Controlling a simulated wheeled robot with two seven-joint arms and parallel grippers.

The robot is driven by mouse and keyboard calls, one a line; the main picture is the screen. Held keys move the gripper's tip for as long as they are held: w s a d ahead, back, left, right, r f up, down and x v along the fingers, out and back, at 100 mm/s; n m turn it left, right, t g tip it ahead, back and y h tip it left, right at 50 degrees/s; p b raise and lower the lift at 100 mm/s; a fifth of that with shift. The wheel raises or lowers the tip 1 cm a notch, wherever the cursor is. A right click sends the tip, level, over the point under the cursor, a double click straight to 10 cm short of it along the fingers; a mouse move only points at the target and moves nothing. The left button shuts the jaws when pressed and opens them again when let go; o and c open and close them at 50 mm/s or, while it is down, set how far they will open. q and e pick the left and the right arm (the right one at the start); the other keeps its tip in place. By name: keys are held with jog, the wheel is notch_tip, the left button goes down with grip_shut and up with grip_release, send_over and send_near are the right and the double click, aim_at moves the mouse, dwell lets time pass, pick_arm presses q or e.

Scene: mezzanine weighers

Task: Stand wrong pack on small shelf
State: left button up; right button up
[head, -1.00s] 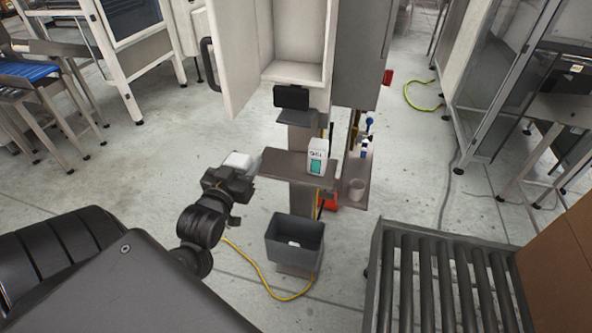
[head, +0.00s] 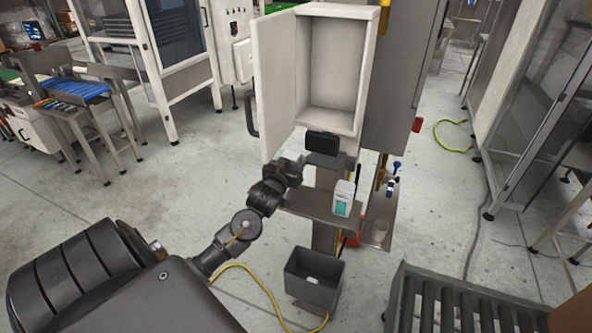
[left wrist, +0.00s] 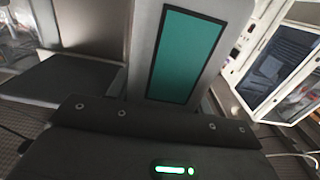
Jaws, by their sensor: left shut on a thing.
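My left gripper (head: 293,170) is in front of the open white cabinet, above the left end of the small grey-brown shelf (head: 307,204). It is shut on a pale grey pack (left wrist: 143,45) with a teal panel, which fills the middle of the left wrist view. In the head view the gripper and arm hide most or all of this held pack. Another pale pack (head: 343,197) with a teal label stands upright on the right part of the shelf. My right gripper is not in view.
The open white cabinet (head: 333,65) is empty, with a small black device (head: 322,143) below it. A grey bin (head: 313,278) with a white item inside stands under the shelf. A roller conveyor (head: 450,300) is at lower right.

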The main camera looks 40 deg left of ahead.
pick_arm(q)
jog(key=f, duration=0.2)
jog(key=w+f+p, duration=0.1)
jog(key=f, duration=0.1)
jog(key=f+p, duration=0.1)
jog(key=f, duration=0.2)
jog(key=shift+w+a, duration=0.3)
jog(key=shift+w, duration=0.05)
jog(key=o, duration=1.2)
jog(key=shift+f, duration=0.1)
